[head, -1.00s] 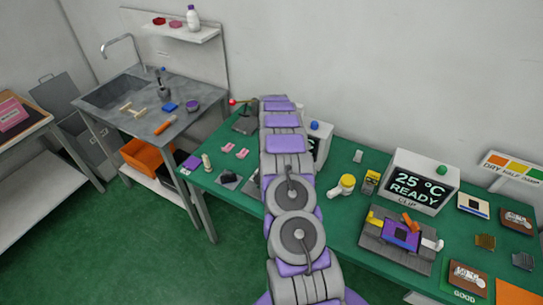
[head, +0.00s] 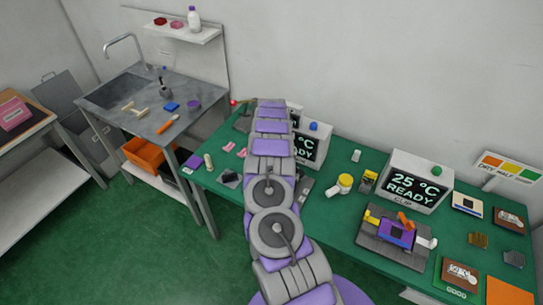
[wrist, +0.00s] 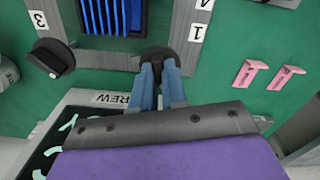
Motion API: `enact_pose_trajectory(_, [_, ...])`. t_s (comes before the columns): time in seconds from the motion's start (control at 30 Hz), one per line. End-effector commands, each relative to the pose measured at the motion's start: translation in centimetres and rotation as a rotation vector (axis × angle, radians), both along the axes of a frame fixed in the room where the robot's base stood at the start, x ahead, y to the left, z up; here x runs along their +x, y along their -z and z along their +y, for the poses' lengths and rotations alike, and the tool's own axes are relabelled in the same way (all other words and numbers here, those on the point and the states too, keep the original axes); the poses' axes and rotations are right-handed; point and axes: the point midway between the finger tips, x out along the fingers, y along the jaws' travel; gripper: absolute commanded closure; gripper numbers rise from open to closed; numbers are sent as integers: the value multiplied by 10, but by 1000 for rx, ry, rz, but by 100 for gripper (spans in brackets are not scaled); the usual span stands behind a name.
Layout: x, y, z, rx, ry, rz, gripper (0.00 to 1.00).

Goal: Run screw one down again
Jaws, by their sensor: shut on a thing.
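In the wrist view, a black knob (wrist: 160,55) sits at the edge of a grey frame (wrist: 110,45), near an upside-down tag marked 1 (wrist: 197,32). My gripper (wrist: 162,68) has its blue-grey fingers on either side of this knob and is shut on it. Blue fins (wrist: 112,15) stand inside the frame. Another black knob (wrist: 52,58) sits near a tag marked 3 (wrist: 39,20). In the head view my arm hides the gripper and most of this fixture. How far the screw is turned cannot be seen.
Two pink pieces (wrist: 250,73) lie on the green bench (wrist: 235,105) to the right in the wrist view. In the head view, a display box (head: 418,181) reads 25 °C READY, with a clamp plate (head: 375,238) before it. A sink counter (head: 150,110) stands left.

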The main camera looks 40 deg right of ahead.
Motion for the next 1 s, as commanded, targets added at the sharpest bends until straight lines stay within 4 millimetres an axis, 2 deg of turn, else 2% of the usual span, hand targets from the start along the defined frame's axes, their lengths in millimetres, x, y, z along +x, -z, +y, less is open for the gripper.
enact_pose_trajectory(0.1, [5,-6,-1,-8,108,-13,100])
enact_pose_trajectory(1.0, [4,-3,-1,-3,910,-14,100])
